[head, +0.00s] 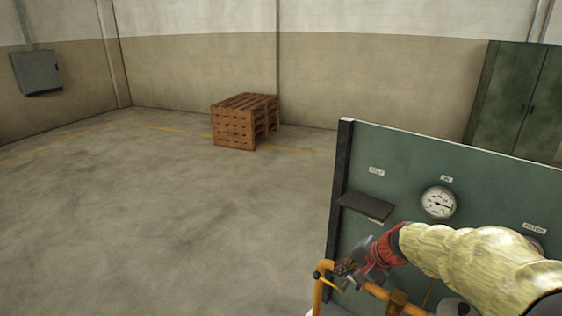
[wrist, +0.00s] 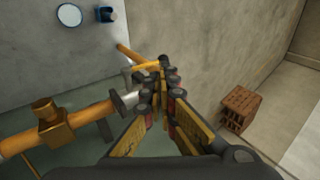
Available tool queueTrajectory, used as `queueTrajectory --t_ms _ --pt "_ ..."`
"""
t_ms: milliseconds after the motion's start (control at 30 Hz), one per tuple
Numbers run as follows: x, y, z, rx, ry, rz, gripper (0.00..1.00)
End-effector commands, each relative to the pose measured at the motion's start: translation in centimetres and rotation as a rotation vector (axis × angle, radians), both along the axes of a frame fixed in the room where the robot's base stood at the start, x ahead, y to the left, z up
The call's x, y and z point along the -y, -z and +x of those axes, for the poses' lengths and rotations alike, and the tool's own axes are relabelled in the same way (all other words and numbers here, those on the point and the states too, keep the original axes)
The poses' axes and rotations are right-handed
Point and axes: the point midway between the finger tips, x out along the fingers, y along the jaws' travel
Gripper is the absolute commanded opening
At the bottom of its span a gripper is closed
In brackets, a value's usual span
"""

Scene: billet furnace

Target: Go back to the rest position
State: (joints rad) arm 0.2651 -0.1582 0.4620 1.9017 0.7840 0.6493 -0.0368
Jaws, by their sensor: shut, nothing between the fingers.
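My gripper (head: 347,268) is shut and empty, at the end of my arm in its pale yellow sleeve with a red cuff. It is close to an orange pipe (head: 318,296) in front of a green panel (head: 410,155). In the wrist view the closed fingertips (wrist: 164,68) overlap a yellow bar (wrist: 142,68) beside the pipe (wrist: 92,117); I cannot tell whether they touch it. A brass fitting (wrist: 47,115) sits on the pipe. A round dial gauge (head: 439,202) is on the panel, and my arm hides part of the panel's lower right.
A dark small shelf (head: 366,206) juts from the panel above my gripper. A stack of wooden pallets (head: 243,122) stands on the floor farther back. A green cabinet (head: 512,98) is at the back right, and a grey wall box (head: 38,72) at left. The left floor is clear.

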Motion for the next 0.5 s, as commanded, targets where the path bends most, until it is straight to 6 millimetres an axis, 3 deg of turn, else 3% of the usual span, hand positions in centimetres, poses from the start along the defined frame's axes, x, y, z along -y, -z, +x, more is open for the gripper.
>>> queueTrajectory --t_ms 100,500 --pt "-0.3 1.8 -3.4 -0.069 -0.072 -0.039 0.00" --pt "-1.4 4.0 -20.0 -0.138 -0.454 -0.402 0.00"
